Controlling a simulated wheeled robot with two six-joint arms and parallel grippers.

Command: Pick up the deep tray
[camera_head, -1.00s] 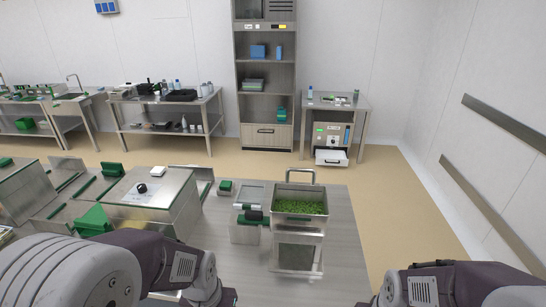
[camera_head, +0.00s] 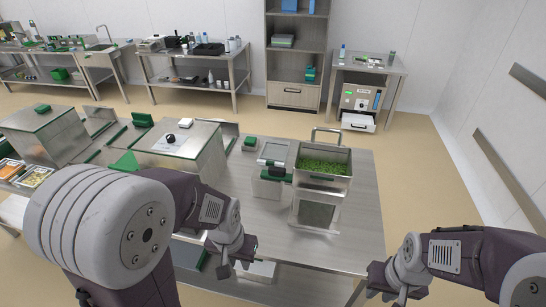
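I cannot tell for sure which thing is the deep tray. A steel container (camera_head: 326,181) full of small green pieces stands on a steel stand at the right of the bench. A dark grey flat tray (camera_head: 190,255) and a pale flat piece (camera_head: 263,268) show low at the bench's front, partly hidden by my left arm. My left gripper (camera_head: 234,268) is open and empty in front of the bench's near edge. My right gripper (camera_head: 384,294) looks open and empty, right of the bench's near corner. Neither touches the container.
A steel box machine (camera_head: 182,150) with a black knob stands left of a small scale-like device (camera_head: 272,174). Filled food trays (camera_head: 37,176) sit at the far left. The bench top (camera_head: 355,215) is bare right of the container. Floor is clear beyond.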

